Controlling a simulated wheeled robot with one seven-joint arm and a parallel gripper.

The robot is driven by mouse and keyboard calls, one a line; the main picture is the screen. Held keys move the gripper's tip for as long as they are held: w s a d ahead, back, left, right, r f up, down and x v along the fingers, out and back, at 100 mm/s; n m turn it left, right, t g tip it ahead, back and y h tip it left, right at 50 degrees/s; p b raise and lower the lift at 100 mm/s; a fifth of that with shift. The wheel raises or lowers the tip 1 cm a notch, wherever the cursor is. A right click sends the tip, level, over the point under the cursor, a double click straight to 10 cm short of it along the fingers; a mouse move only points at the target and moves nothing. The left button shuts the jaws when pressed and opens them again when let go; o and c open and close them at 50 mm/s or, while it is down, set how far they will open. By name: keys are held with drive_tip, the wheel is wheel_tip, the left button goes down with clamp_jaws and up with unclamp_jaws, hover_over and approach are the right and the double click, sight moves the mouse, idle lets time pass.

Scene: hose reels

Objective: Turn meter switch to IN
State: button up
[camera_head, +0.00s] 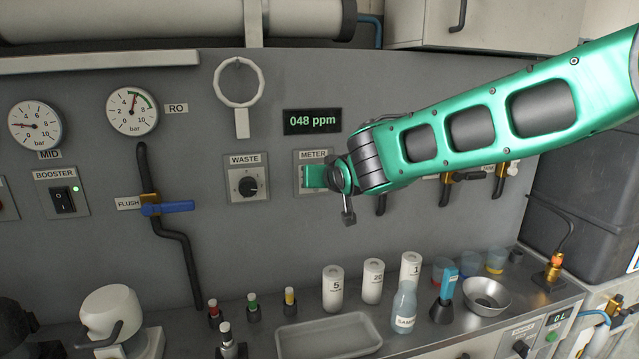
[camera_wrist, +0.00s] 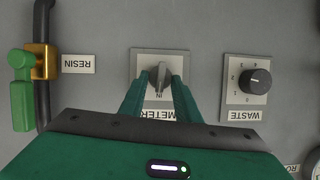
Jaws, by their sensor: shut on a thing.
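The meter switch (camera_wrist: 159,78) is a grey knob on a light plate on the grey panel. In the wrist view, which shows the panel upside down, an "IN" mark is on the plate just below the knob, and the METER label is partly covered by my fingers. In the head view the METER plate (camera_head: 300,172) is mostly hidden by my arm. My gripper (camera_wrist: 158,82) reaches the panel with its two green fingers on either side of the knob, shut on it. The knob's pointer looks roughly upright in the wrist view, tilted slightly; its exact setting is unclear.
The WASTE knob (camera_wrist: 255,81) is beside the meter plate. A green-handled RESIN valve (camera_wrist: 22,92) is on the other side. A display (camera_head: 312,121) reads 048 ppm above. Bottles and a tray (camera_head: 328,336) stand on the counter below.

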drive_tip(key=shift+f+n+h, duration=0.25)
drive_tip(key=shift+n+h, duration=0.05)
drive_tip(key=shift+n, duration=0.1)
drive_tip(key=shift+d, duration=0.1)
drive_tip(key=o, duration=1)
drive_tip(key=shift+o, duration=0.2)
drive_tip(key=shift+r, duration=0.1)
drive_tip(key=v, duration=1)
drive_tip(key=shift+s, duration=0.3)
